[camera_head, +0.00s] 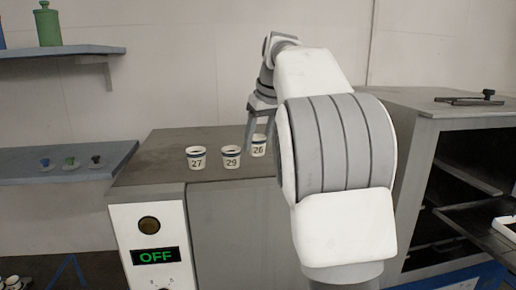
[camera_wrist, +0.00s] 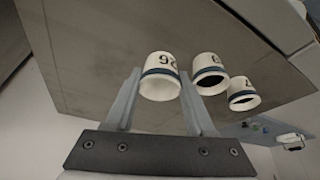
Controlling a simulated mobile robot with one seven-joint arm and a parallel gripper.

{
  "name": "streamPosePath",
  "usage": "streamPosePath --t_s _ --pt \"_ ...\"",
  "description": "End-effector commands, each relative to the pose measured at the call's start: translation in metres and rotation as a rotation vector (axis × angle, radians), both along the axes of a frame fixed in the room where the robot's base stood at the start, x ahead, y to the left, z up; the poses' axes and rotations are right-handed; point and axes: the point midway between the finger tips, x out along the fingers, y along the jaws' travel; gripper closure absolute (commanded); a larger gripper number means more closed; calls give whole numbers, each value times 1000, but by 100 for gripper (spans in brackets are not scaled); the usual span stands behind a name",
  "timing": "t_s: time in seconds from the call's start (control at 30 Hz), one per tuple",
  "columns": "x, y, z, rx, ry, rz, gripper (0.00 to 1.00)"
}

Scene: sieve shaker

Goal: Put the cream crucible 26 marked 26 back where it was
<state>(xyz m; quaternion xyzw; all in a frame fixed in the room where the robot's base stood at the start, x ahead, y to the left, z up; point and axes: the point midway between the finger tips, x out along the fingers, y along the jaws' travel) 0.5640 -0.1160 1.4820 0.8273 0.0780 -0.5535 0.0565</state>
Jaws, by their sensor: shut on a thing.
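The cream crucible 26 (camera_head: 259,147), a small cup with a dark blue band and the mark 26, is upright at the right end of a group of three on the grey cabinet top (camera_head: 165,142). My gripper (camera_head: 258,134) reaches down to it from above and is shut on it. In the wrist view, crucible 26 (camera_wrist: 160,82) is between the two fingers of my gripper (camera_wrist: 160,76). I cannot tell whether its base touches the top or hangs just above it. My arm hides the cabinet top to its right.
Crucible 29 (camera_head: 231,157) stands close to the left of crucible 26, with crucible 27 (camera_head: 196,158) further left. The cabinet front has a panel reading OFF (camera_head: 155,256). An open oven-like box (camera_head: 450,180) stands right. The cabinet top left of crucible 27 is clear.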

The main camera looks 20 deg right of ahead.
Motion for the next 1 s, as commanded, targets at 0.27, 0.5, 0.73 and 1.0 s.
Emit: streamPosePath --t_s 0.27,0.5,0.73,1.0 --pt "0 0 -18 0 -1 0 100" --pt "0 0 -20 0 -1 0 100" --pt "0 0 -21 0 -1 0 19" --pt "0 0 -21 0 -1 0 16"
